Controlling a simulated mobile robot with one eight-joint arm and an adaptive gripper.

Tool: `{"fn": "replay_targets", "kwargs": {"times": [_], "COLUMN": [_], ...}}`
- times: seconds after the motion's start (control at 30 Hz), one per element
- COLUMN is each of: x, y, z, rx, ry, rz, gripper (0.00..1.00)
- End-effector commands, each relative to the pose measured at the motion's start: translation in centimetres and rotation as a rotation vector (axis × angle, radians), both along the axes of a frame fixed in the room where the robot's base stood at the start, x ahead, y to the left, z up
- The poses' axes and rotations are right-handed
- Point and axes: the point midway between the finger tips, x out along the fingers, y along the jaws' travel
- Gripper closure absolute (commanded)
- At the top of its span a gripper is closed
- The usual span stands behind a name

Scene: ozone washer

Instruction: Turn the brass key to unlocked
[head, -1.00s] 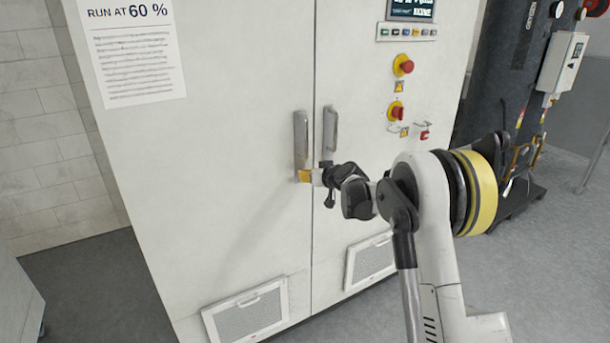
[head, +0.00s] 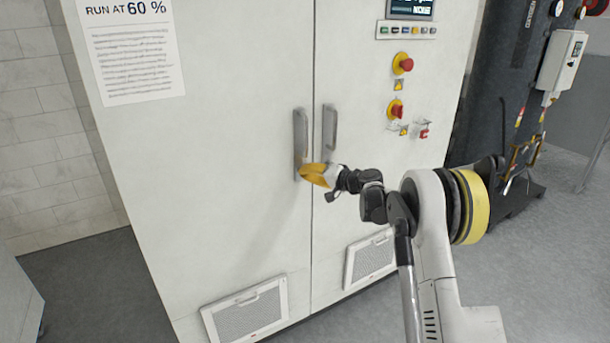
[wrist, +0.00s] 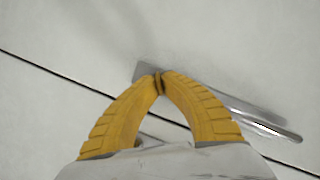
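The brass key shows only as a small brown-gold bit (wrist: 158,84) between my fingertips in the wrist view, at the end of a silver handle. In the head view it is hidden behind my fingers. My gripper (head: 304,173) has yellow fingers and sits at the lower end of the left cabinet handle (head: 300,135). In the wrist view the fingertips (wrist: 159,77) meet closely around the key bit, so the gripper looks shut on it. The key's angle and any lock marking cannot be made out.
The right handle (head: 330,125) is close beside, across the door seam. Red knobs on yellow plates (head: 403,64) and a small red lock-like piece (head: 423,132) are on the right door. Vents (head: 247,311) sit low. The floor at left (head: 80,280) is clear.

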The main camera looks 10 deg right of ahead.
Motion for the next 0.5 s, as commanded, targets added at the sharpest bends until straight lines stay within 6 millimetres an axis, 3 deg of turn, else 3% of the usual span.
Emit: {"fn": "replay_targets", "kwargs": {"times": [0.5], "x": [0.05], "y": [-0.02], "z": [-0.24], "rx": [0.399], "ry": [0.130], "rz": [-0.001], "gripper": [1.00]}}
